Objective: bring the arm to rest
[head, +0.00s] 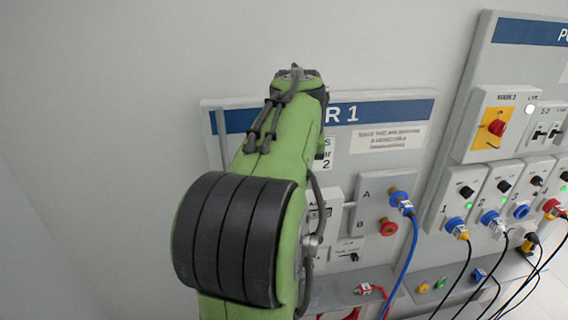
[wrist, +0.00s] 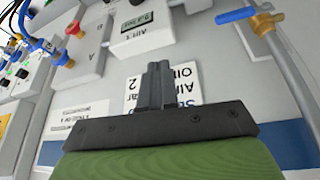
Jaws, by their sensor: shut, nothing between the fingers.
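My green arm fills the middle of the head view and rises in front of the panel with the "R 1" sign (head: 390,110). Its far end is near the sign, and my gripper is hidden behind it there. In the wrist view my gripper (wrist: 158,68) shows with its two dark fingers together and nothing between them. Behind the fingers is a white label (wrist: 188,90) on the grey panel. I cannot tell how far the fingertips are from the panel, but no contact shows.
A panel box with a blue port (head: 397,195) and a red port (head: 389,228) stands right of my arm, with a blue hose (head: 408,255) hanging down. A pipe with a blue-handled valve (wrist: 262,20) is close in the wrist view. Cabled stations (head: 500,190) fill the right; the left wall is bare.

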